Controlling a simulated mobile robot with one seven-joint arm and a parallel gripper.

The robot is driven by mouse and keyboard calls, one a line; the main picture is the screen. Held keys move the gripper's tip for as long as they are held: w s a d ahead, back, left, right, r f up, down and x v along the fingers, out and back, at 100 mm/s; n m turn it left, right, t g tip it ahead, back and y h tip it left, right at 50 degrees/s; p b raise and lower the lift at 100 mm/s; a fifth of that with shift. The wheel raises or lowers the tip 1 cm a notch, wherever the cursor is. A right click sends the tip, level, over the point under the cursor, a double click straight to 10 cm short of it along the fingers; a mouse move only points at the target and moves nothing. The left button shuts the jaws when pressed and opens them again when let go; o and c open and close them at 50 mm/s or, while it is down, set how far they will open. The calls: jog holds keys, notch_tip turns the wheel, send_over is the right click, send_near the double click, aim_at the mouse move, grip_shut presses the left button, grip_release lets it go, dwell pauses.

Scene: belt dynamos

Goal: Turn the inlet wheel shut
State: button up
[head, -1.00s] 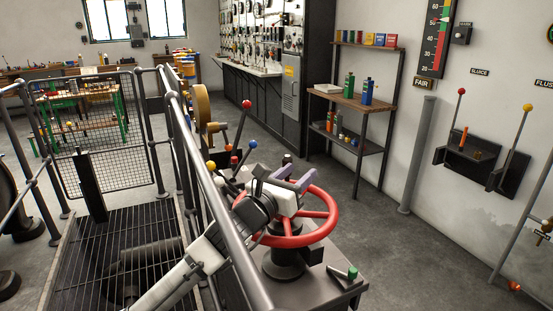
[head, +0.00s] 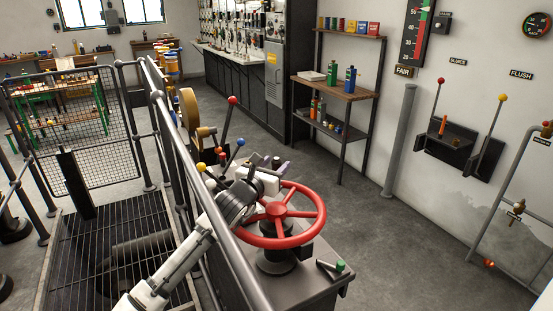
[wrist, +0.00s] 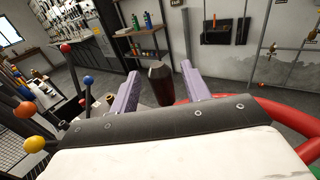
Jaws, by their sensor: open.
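The inlet wheel is a red spoked handwheel (head: 321,214) on a dark pedestal in the head view. Its rim also shows at the lower right of the wrist view (wrist: 268,121). My gripper (head: 278,168) is at the wheel's far left side, by the rim. In the wrist view, its two lilac fingers (wrist: 160,70) are apart. A dark brown knob (wrist: 161,88) stands upright between them, with a gap visible on each side. The knob's foot is hidden behind my gripper body, so I cannot tell how it joins the wheel.
Levers with red (head: 233,100), blue (head: 241,142) and yellow (head: 201,167) balls stand left of my gripper. A grey railing (head: 191,159) runs beside my arm. A green-ended handle (head: 340,266) lies on the pedestal top. The floor to the right is clear.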

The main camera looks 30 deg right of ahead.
jog(key=shift+x, duration=0.8)
grip_shut()
